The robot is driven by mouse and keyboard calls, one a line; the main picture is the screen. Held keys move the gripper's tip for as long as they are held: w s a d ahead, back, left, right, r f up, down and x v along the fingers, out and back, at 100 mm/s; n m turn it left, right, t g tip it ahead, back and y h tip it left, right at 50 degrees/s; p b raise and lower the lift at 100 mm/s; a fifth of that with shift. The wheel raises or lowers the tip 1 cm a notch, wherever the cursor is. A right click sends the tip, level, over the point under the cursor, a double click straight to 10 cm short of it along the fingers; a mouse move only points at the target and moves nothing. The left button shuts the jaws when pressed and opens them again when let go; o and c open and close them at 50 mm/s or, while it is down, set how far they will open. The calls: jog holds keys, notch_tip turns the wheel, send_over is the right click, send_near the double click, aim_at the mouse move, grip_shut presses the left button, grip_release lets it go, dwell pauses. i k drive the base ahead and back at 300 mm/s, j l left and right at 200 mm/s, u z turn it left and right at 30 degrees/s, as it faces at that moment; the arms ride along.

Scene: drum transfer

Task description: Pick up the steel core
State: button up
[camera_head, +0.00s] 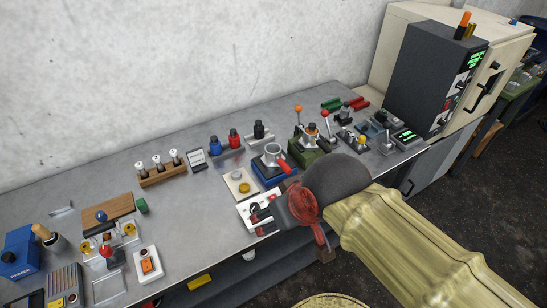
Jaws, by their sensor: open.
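My gripper (259,221) is at the front edge of the steel bench, at the end of the gold-sleeved arm, with its fingers pointing left. Its jaws are open, over or beside a white plate (246,208) with small dark and red details. The gripper and wrist hide part of this plate and the bench to its right. I cannot single out the steel core for certain. Several small silver-topped pieces (157,160) stand upright in a wooden rack (165,176) farther back on the left, apart from the gripper.
A blue-based fixture with a grey ring (272,152) and a pale tray with a yellow disc (244,187) lie just behind the gripper. Blue, red and black bottles (234,138) stand near the wall. A dark machine (430,75) stands right. Bare bench (195,215) lies left of the gripper.

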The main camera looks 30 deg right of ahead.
aim_at(156, 159)
jog(key=i+j+u, duration=0.2)
jog(key=j, duration=0.3)
jog(key=i+j+u, duration=0.25)
jog(key=i+j, duration=0.15)
